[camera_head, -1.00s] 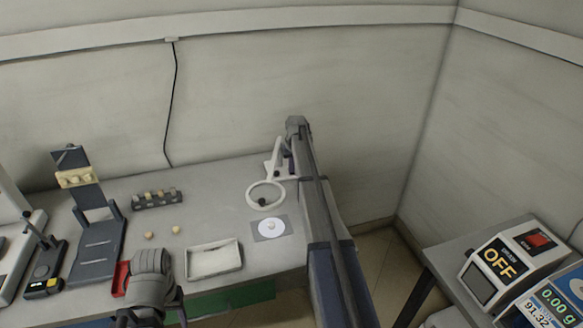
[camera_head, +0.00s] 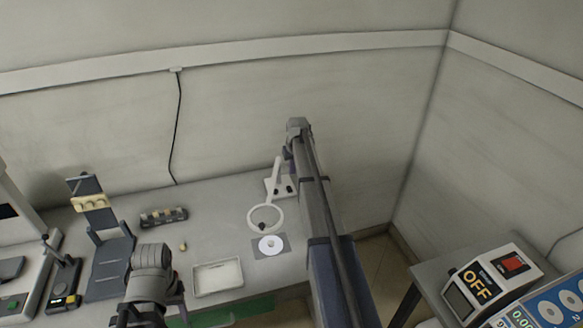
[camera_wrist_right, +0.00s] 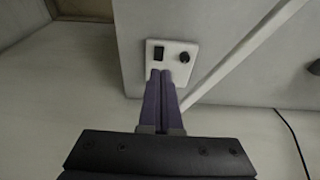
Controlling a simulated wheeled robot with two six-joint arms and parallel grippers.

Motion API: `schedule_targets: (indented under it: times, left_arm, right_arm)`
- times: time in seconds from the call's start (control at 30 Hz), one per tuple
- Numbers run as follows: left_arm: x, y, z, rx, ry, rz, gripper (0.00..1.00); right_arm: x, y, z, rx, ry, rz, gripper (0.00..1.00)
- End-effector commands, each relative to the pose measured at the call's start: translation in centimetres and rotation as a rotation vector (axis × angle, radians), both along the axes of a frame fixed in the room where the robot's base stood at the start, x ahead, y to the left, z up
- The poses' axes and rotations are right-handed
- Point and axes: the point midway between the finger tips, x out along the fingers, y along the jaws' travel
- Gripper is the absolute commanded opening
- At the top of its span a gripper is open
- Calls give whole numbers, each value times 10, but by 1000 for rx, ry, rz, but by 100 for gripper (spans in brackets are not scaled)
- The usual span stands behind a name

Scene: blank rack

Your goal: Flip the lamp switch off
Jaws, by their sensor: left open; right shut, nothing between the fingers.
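The lamp has a white ring head (camera_head: 266,217) over the bench and a white base plate (camera_head: 281,188) beside my right arm. In the right wrist view the lamp base (camera_wrist_right: 174,70) carries a dark rocker switch (camera_wrist_right: 158,55) and a round black knob (camera_wrist_right: 184,57). My right gripper (camera_wrist_right: 164,72) is shut and empty, with its tips at the base's near edge, just below the switch and knob. I cannot tell whether they touch the plate. My left gripper (camera_head: 147,312) is open at the bench's front, far from the lamp; its fingers are mostly hidden by its wrist.
A white tray (camera_head: 218,291) and a disc on a grey pad (camera_head: 257,252) lie before the lamp. A small rack (camera_head: 164,224) and dark stand (camera_head: 109,265) are to the left. An OFF box (camera_head: 519,263) with a red switch stands on the right-hand table.

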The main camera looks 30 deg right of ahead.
Motion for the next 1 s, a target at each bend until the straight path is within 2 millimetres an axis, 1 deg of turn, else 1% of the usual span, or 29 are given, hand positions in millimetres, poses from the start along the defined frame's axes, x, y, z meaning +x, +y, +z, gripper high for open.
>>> schedule_targets:
  times: [0.03, 0.13, 0.47, 0.7, 1.0]
  left_arm:
    - [0, 0, 10, 0, 0, 0, 56]
    - [0, 0, 13, 0, 0, 0, 56]
    - [0, 0, 12, 0, 0, 0, 56]
    - [0, 0, 10, 0, 0, 0, 56]
    - [0, 0, 10, 0, 0, 0, 56]
  right_arm:
    - [-3, 1, 9, 0, 0, 0, 0]
    - [-4, 1, 13, 0, 0, 0, 0]
    - [-4, 1, 12, 0, -1, 0, 0]
    - [7, -3, 17, -24, -101, 0, 0]
    - [9, -4, 17, -26, -109, -1, 0]
